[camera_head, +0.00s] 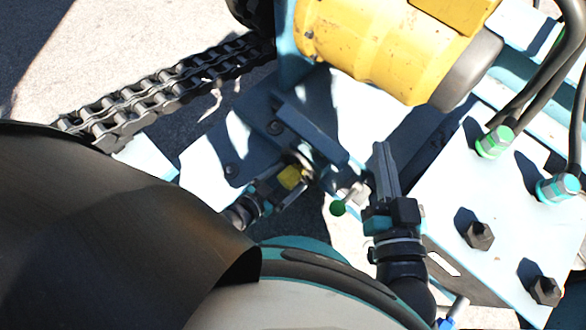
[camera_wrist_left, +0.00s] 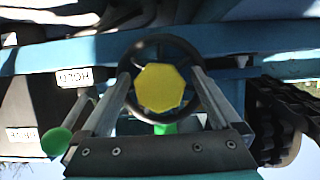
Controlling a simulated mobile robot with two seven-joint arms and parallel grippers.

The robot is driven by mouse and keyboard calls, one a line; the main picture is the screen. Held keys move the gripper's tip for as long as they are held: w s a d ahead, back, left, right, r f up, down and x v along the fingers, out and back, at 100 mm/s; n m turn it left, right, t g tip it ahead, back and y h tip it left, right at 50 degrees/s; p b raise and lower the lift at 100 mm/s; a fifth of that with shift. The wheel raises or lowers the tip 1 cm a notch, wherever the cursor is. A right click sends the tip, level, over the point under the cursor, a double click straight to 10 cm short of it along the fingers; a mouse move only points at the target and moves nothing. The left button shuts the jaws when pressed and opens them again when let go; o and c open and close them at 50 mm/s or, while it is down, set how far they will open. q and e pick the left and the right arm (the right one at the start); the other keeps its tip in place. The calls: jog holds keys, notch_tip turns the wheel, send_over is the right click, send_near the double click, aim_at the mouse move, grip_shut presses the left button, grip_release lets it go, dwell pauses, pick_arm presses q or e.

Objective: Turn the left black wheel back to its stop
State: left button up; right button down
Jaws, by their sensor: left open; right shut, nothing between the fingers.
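The left black wheel (camera_wrist_left: 163,42) has a yellow faceted hub (camera_wrist_left: 160,88) and fills the middle of the left wrist view. In the head view its yellow hub (camera_head: 291,178) shows small, and most of the rim is hard to make out in shadow. My left gripper (camera_wrist_left: 161,74) is open, with one finger on each side of the hub, overlapping the rim in the picture. Whether the fingers touch the rim I cannot tell. In the head view this left gripper (camera_head: 279,183) is at the wheel. My right gripper (camera_head: 380,150) is shut and empty, right of the wheel.
A green-knobbed lever (camera_head: 338,207) stands between the grippers; its knob (camera_wrist_left: 56,142) also shows in the wrist view, near a HOLD label (camera_wrist_left: 74,77). Bolts (camera_head: 478,235) stick up at right.

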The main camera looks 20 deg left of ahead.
pick_arm(q)
jog(key=shift+w+d+f, duration=0.1)
jog(key=shift+w, duration=0.15)
grip_shut()
dwell(0.8)
